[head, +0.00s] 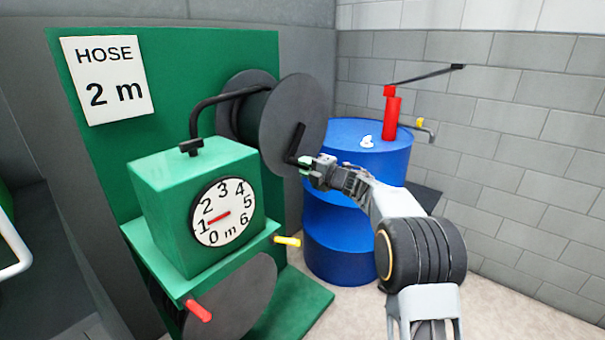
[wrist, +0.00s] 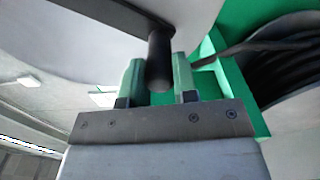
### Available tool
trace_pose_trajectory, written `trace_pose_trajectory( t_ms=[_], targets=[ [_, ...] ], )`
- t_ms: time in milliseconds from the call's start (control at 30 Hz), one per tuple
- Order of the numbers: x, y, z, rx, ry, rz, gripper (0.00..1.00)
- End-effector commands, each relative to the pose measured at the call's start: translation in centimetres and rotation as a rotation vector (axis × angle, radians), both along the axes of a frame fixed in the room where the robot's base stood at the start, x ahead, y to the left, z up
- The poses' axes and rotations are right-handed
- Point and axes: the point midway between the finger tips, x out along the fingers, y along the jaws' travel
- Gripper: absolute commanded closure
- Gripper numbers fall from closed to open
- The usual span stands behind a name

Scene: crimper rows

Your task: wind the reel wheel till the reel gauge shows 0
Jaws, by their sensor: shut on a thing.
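The reel wheel (head: 283,105) is a dark grey disc at the back of the green stand, with a black crank handle (head: 296,143). My gripper (head: 306,166) is shut on the handle's grip, low on the right part of the wheel's face. In the wrist view the dark handle (wrist: 159,62) sits between the two green fingertips (wrist: 158,78). The reel gauge (head: 224,212) is a white dial marked 0 to 6 m on the green box. Its red needle points at about 1.
A sign (head: 108,80) on the green board reads "HOSE 2 m". A blue drum (head: 345,230) with a red hand pump (head: 391,118) stands close behind my arm. Yellow (head: 287,241) and red (head: 198,311) handles stick out below the box.

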Motion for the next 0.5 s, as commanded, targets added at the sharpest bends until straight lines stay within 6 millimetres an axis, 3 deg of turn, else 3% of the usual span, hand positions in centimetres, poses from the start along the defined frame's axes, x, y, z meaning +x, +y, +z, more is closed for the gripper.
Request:
trace_pose_trajectory(
  t_ms=[33, 500],
  targets=[
    [0.3, -0.3, -0.9, -0.024, -0.020, 0.000, 1.00],
    [1.7, -1.8, -1.5, -0.170, -0.167, -0.001, 1.00]
  ],
)
